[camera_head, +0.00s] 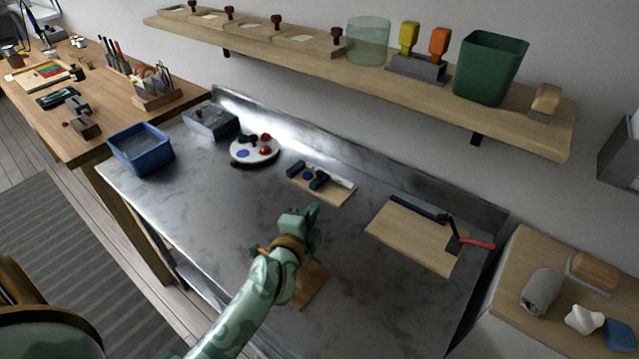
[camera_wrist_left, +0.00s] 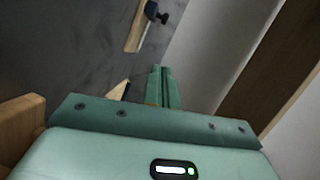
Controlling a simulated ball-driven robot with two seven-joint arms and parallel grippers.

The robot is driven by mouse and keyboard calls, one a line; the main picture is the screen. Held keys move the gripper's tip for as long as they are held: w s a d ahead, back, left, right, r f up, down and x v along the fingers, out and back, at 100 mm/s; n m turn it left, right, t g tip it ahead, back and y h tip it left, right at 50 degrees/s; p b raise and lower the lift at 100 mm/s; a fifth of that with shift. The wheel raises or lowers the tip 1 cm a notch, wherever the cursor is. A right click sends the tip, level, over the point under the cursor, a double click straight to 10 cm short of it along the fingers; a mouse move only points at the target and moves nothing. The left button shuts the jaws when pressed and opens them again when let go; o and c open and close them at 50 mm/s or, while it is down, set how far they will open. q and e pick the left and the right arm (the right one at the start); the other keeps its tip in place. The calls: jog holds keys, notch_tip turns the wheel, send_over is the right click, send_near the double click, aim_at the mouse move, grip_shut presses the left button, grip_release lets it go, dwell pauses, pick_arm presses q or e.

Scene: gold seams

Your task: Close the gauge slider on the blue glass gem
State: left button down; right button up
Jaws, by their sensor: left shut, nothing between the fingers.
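The gauge (camera_head: 339,190) is a pale wooden board on the metal bench, with a dark fixed block at its left end and a dark slider (camera_head: 319,181) to the right. The blue glass gem (camera_head: 308,175) sits between them; any small gap to the slider is too small to tell. My left gripper (camera_head: 302,213) is shut and empty, in front of the gauge and apart from it. In the left wrist view its fingers (camera_wrist_left: 164,86) are together, and part of the gauge board (camera_wrist_left: 136,32) shows at the top. My right gripper is not in view.
A white round dish (camera_head: 240,155) with coloured gems stands left of the gauge. A blue bin (camera_head: 140,150) is farther left. A wooden board with a red-handled tool (camera_head: 478,243) lies right. A wooden block (camera_head: 312,287) sits beneath my left wrist. The bench between is clear.

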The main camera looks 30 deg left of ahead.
pick_arm(q)
jog(key=b, duration=0.2)
send_near(319, 178)
jog(key=w+d, duration=0.1)
jog(key=w, duration=0.1)
jog(key=w+d+r, duration=0.1)
jog(key=w+d, duration=0.1)
jog(key=shift+w+d, duration=0.1)
jog(key=shift+d, duration=0.15)
jog(key=shift+w+a+f, duration=0.25)
jog(key=shift+w+a, duration=0.5)
jog(key=shift+a, duration=0.25)
jog(key=shift+w+a+f, duration=0.1)
jog(key=shift+w+a, duration=0.3)
jog(key=shift+a, duration=0.2)
